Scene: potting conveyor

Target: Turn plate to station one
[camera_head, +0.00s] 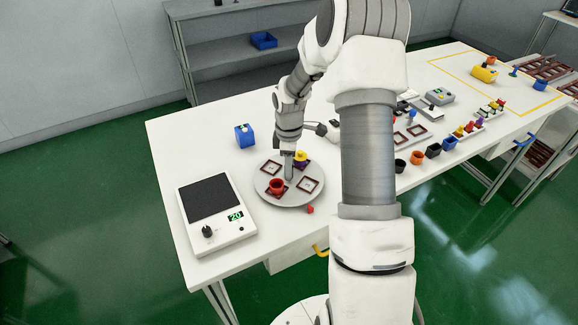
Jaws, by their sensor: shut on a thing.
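The round grey plate (284,202) lies on the white table, left of my arm's upper link. My gripper (288,178) points down at the middle of the plate and is shut on a grey upright post there. The fingertips are small and partly merge with the post.
A small red cube (310,209) lies by the plate's front edge. A device with a dark screen and a green "20" display (215,211) is at the left. A blue container (244,135) stands behind the plate. Several coloured pots (417,157) line the table's front right.

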